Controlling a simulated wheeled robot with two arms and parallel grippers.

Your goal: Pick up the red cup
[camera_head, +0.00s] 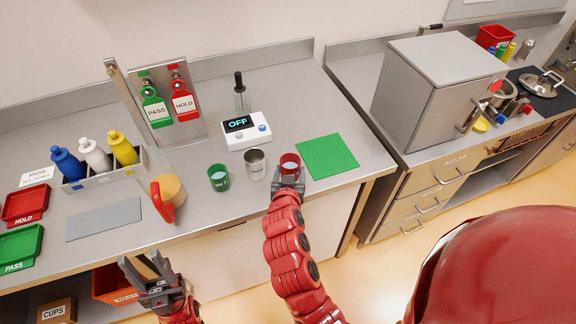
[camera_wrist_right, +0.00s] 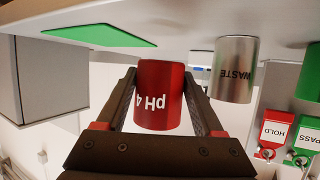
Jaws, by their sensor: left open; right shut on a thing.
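The red cup (camera_head: 290,162) stands near the front edge of the counter, with pale contents visible inside. In the right wrist view the red cup (camera_wrist_right: 158,100) carries the label "pH 4" and sits between the fingers of my right gripper (camera_wrist_right: 165,105). My right gripper (camera_head: 288,180) is shut on the cup from the front; whether the cup's base touches the counter is hard to tell. My left gripper (camera_head: 149,280) is open and empty, in front of the counter at the lower left.
A metal waste cup (camera_head: 255,164) stands close left of the red cup, and a green cup (camera_head: 219,178) is further left. A green mat (camera_head: 327,156) lies bare to the right. A display device (camera_head: 244,130) reading "OFF" stands behind. Pass and hold trays (camera_head: 24,204) sit far left.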

